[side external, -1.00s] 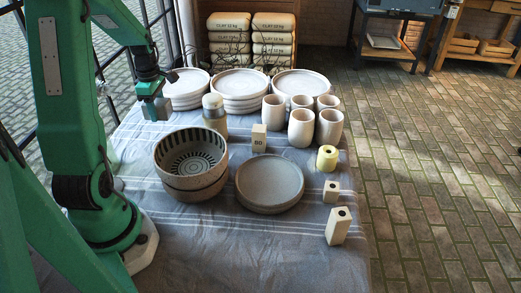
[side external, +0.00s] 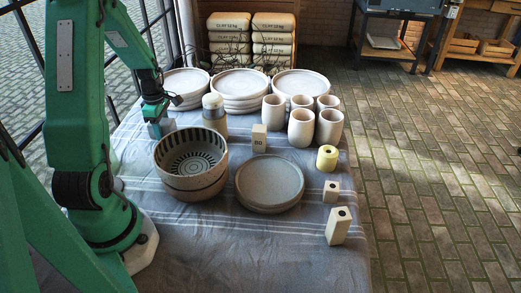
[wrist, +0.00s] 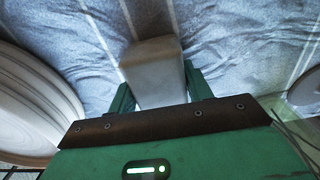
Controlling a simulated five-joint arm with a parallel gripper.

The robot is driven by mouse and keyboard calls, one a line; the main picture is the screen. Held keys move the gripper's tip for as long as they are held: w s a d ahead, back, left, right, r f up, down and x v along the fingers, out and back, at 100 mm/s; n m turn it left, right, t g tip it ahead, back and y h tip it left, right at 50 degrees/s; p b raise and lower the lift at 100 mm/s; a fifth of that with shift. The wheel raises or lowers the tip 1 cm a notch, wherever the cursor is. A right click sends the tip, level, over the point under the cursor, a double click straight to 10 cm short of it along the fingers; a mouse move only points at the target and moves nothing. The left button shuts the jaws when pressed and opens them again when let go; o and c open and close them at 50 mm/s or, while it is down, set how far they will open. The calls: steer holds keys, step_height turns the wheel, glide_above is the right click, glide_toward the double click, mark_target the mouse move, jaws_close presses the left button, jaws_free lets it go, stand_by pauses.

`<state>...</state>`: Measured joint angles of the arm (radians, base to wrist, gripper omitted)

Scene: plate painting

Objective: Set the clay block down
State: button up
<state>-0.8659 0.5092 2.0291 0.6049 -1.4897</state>
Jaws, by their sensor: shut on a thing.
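The clay block (side external: 160,129) is a grey block held low at the left side of the table, behind the bowl and in front of the left plate stack. My gripper (side external: 156,115) points down and is shut on it. In the wrist view, the fingers of my gripper (wrist: 157,84) stand on either side of the block (wrist: 153,62), with striped cloth beyond. I cannot tell whether the block's underside touches the cloth.
A striped bowl (side external: 190,183) stands in front of the block. A lidded jar (side external: 214,118) is to its right, and stacked plates (side external: 188,101) are behind. A flat dish (side external: 269,190), several cups (side external: 300,130) and small blocks stand farther right. The front cloth (side external: 240,245) is clear.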

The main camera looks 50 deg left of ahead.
steer(key=shift+f, duration=0.15)
steer(key=o, duration=1.3)
steer(key=shift+o, duration=0.2)
step_height(320, 180, up, 12)
steer(key=shift+r, duration=0.15)
stand_by(0.3)
